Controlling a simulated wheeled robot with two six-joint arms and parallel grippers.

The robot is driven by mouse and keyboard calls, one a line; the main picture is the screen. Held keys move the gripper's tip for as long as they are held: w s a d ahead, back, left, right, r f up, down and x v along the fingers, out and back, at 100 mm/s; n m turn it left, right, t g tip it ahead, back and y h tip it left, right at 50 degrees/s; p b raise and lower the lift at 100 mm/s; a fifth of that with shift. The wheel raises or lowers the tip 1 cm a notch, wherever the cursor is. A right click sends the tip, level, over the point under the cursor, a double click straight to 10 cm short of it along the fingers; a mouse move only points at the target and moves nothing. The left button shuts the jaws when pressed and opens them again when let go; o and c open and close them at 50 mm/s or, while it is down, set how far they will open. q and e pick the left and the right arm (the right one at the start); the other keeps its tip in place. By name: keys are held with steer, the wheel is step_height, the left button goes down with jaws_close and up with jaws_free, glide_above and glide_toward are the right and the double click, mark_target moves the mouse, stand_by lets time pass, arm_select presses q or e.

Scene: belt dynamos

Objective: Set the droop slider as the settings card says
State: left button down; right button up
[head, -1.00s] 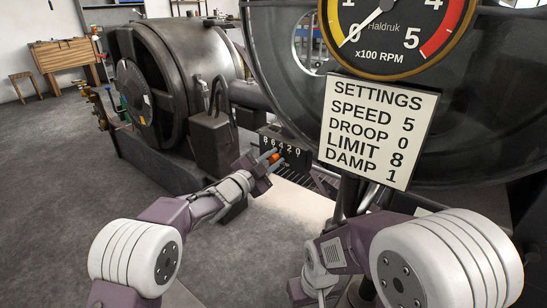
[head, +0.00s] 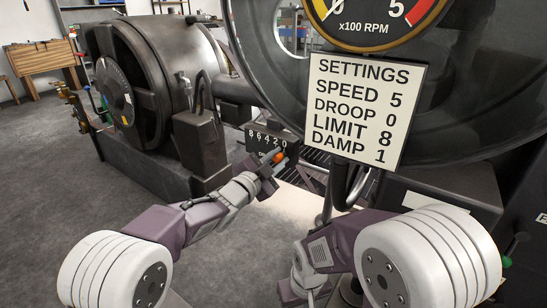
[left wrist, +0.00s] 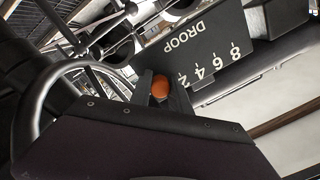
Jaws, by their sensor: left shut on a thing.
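The droop slider's orange knob (head: 279,157) sits in front of a dark scale plate (head: 262,139) marked 8 6 4 2 0 from left to right. My left gripper (head: 271,163) is shut on the knob, near the 0 end. In the left wrist view the orange knob (left wrist: 160,87) is between the fingers, just past the 2 on the DROOP plate (left wrist: 205,50); the 0 mark is hidden there. The settings card (head: 365,110) reads SPEED 5, DROOP 0, LIMIT 8, DAMP 1. My right gripper is not in view.
A gauge (head: 365,22) is above the card, in front of a large dark wheel (head: 470,90). A dark round machine (head: 165,80) stands at the left. The grey floor (head: 60,185) at the left is clear.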

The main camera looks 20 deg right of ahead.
arm_select(q)
steer(key=c, duration=1.2)
jaws_free()
steer(key=shift+s+d+r, duration=0.15)
steer(key=shift+s, duration=0.05)
steer(key=shift+s+a+p, duration=0.25)
steer(key=shift+a+p, duration=0.05)
steer(key=shift+a, duration=0.15)
steer(key=p+v, duration=0.2)
steer(key=v, duration=0.6)
steer(key=shift+p, duration=0.35)
steer(key=shift+s, duration=0.1)
